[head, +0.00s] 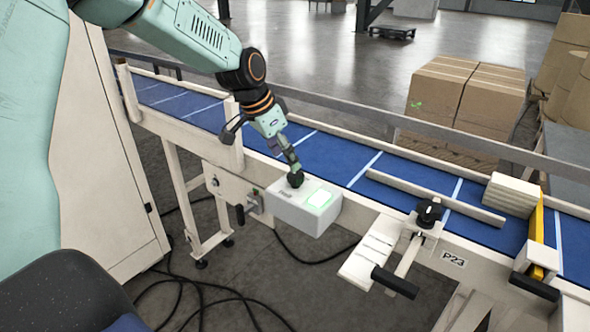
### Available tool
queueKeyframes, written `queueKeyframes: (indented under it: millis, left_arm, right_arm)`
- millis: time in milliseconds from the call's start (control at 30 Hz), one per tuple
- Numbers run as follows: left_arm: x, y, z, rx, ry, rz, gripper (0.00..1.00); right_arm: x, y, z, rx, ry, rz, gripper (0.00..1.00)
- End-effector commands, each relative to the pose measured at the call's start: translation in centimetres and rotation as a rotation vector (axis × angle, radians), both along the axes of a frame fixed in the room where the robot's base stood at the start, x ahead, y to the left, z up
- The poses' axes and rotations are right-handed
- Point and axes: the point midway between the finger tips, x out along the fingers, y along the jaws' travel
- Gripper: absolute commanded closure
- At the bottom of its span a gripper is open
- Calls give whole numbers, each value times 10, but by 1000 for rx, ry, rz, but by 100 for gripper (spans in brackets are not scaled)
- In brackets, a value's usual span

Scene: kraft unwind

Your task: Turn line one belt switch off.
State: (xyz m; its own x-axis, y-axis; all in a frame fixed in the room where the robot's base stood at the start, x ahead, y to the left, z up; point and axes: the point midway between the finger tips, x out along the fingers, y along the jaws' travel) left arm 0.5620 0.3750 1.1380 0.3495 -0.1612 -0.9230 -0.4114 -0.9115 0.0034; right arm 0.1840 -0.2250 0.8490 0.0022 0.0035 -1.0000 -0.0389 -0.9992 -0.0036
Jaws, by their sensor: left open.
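Dark lettering on the box is too small to read. My left gripper (295,178) reaches down from the upper left, and its dark fingertips are at the back left part of the box top, left of the green light. It is open, with nothing seen between its fingers. I cannot tell whether the tips touch the box. My right gripper is not in view.
The blue belt (340,158) with pale cross stripes runs behind the box. A black knob (429,211) and a black-handled bracket (395,282) stand to the right, near a P23 label. Cartons (465,95) stand beyond the belt. Black cables (195,290) lie on the floor.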

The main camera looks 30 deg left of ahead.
Motion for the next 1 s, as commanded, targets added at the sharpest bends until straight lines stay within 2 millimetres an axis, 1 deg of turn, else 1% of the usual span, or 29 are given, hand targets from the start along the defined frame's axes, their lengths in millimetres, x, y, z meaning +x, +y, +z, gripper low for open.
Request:
queueKeyframes:
  millis: [33,100,300,467,733,1000]
  left_arm:
    - [3,-1,-10,2,4,-1,38]
    - [7,-3,-20,2,4,0,38]
    - [18,-8,-44,1,2,-1,38]
    - [23,-10,-52,2,-1,-3,38]
    - [25,-11,-53,1,-2,-4,38]
    - [24,-11,-53,1,-2,-4,61]
  right_arm:
    - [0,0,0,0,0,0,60]
    - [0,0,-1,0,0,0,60]
    - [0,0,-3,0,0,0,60]
    - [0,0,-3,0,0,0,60]
    - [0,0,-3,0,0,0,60]
    - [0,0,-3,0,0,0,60]
